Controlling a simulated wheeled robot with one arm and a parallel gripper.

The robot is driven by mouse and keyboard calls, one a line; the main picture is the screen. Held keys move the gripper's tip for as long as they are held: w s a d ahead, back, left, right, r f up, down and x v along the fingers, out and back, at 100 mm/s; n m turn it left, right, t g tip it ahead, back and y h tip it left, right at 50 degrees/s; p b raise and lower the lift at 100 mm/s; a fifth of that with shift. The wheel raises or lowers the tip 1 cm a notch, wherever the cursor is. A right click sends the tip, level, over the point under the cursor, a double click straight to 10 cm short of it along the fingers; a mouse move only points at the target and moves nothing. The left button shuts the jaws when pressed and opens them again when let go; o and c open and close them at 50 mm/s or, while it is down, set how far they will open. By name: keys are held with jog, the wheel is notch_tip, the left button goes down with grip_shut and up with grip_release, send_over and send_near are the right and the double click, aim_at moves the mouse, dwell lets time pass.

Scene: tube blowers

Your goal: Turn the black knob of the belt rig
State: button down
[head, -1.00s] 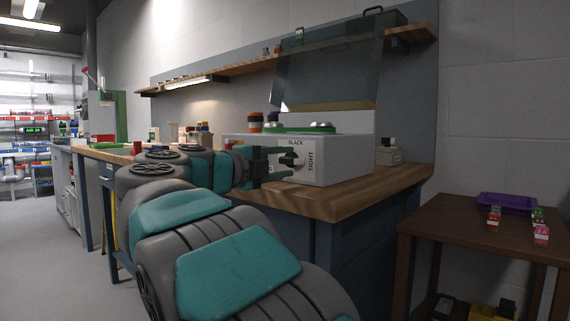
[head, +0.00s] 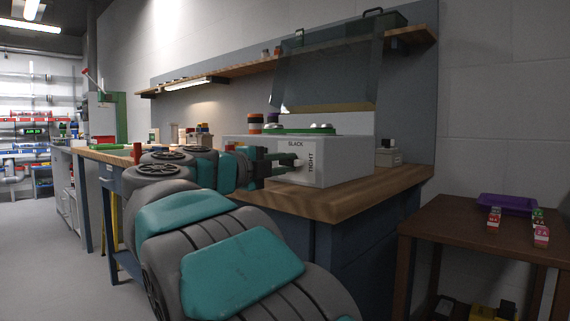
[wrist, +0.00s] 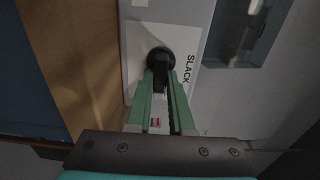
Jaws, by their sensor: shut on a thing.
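The belt rig (head: 345,158) is a pale grey box on the wooden bench, with a white label reading SLACK along the top and TIGHT down the right side. Its black knob (wrist: 160,56) shows in the wrist view, a round base with a bar handle, beside the word SLACK. My gripper (wrist: 162,78) has its green fingers on either side of the knob's bar and is shut on it. In the head view my gripper (head: 291,162) reaches the rig's front face from the left, and the fingers mostly hide the knob.
A small beige box (head: 388,157) sits right of the rig on the bench (head: 345,203). A brown side table (head: 455,225) with a purple tray (head: 507,204) stands at right.

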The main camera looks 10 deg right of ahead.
jog(key=shift+r+p, duration=0.1)
jog(key=shift+p, duration=0.35)
jog(key=n+p, duration=0.1)
jog(key=p, duration=0.2)
jog(key=shift+a+r+n, duration=0.1)
jog(key=shift+r+n, duration=0.25)
jog(key=shift+n, duration=0.05)
jog(key=n+p, duration=0.1)
jog(key=p, duration=0.1)
jog(key=n+p, duration=0.1)
jog(key=p, duration=0.2)
jog(key=shift+r+n+p, duration=0.3)
jog(key=shift+p, duration=0.05)
jog(key=n+p, duration=0.1)
jog(key=p, duration=0.2)
jog(key=shift+w+n, duration=0.1)
jog(key=shift+n, duration=0.3)
jog(key=shift+n+p, duration=0.9)
jog(key=shift+p, duration=0.3)
jog(key=n, duration=0.1)
jog(key=n+p, duration=0.1)
jog(key=n, duration=0.1)
jog(key=shift+w+a+f+n, duration=0.2)
jog(key=shift+n, duration=0.1)
jog(key=n, duration=0.6)
jog(key=shift+w+a, duration=0.15)
jog(key=shift+w, duration=0.1)
jog(key=shift+n, duration=0.3)
